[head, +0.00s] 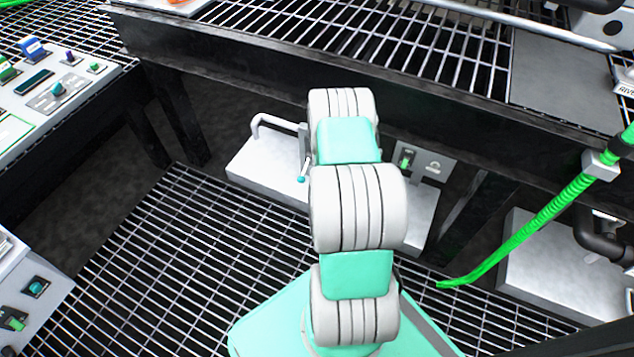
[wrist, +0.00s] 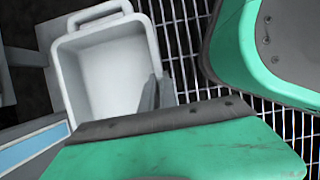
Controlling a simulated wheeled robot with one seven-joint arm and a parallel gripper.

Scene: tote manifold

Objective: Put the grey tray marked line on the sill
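A pale grey, empty tray (wrist: 68,85) with a loop handle at its top edge fills the upper left of the wrist view. No marking on it can be read from this side. My gripper (wrist: 157,92) shows as two grey fingers close together at the tray's lower right wall. They overlap the wall in the picture; whether they are closed on it is unclear. In the head view my arm hides the gripper and the tray. I cannot make out which surface is the sill.
Floor grating (head: 190,235) lies around my base. A dark-framed grated bench (head: 280,75) crosses the back, with a flat grey plate (head: 560,75) at right. A green hose (head: 545,215) hangs at right. Control panels (head: 45,85) stand at left. A white box (head: 262,165) sits below the bench.

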